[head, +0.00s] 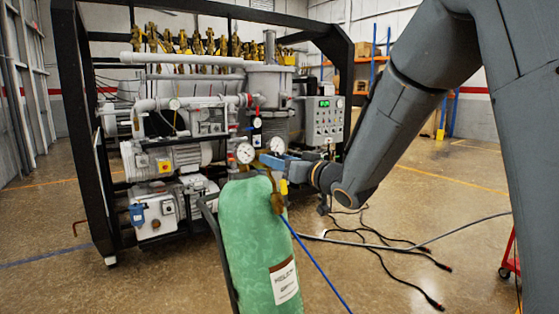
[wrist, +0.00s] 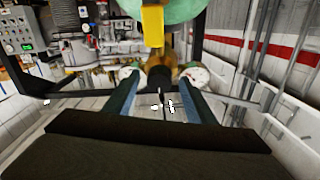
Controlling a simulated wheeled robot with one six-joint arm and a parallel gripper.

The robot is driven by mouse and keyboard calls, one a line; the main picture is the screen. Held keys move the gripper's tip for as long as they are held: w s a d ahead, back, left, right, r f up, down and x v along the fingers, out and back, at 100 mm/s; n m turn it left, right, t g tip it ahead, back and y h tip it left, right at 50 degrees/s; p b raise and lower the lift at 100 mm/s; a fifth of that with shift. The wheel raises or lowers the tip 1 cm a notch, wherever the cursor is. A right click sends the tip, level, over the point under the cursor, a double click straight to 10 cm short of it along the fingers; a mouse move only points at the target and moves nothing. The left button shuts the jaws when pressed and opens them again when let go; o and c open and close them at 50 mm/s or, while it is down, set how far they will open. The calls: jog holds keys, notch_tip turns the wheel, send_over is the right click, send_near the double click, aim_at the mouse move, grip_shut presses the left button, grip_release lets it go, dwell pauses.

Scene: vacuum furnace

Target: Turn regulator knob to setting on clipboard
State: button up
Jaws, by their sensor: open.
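The green gas cylinder (head: 255,235) stands upright in front of the furnace, with a brass regulator and two white dial gauges (head: 245,153) (head: 277,144) at its top. My gripper (head: 272,161) is at the regulator, its blue fingers open. In the wrist view my gripper's fingers (wrist: 163,88) reach to either side of a dark round knob (wrist: 160,78), which shows between their tips; I cannot tell whether they touch it. The gauges (wrist: 128,74) (wrist: 194,76) are close by the fingertips. The knob is hard to make out in the head view. I see no clipboard.
A black-framed vacuum furnace rig (head: 85,130) with pumps and a control box (head: 323,118) stands behind the cylinder. A blue hose (head: 315,265) runs from the regulator. Black cables (head: 400,265) lie on the floor at right, beside a red cart (head: 510,255). Left floor is clear.

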jog(key=shift+c, duration=0.4)
jog(key=c, duration=1)
jog(key=shift+o, duration=0.2)
jog(key=shift+s+r+m+h+p, duration=0.15)
jog(key=shift+m+h+p, duration=0.25)
jog(key=shift+m+p, duration=0.55)
jog(key=shift+m, duration=0.95)
jog(key=o, duration=1)
jog(key=shift+o, duration=0.2)
jog(key=b+v, duration=0.2)
jog(key=v, duration=0.5)
jog(key=shift+s+b, duration=0.3)
jog(key=shift+b, duration=0.05)
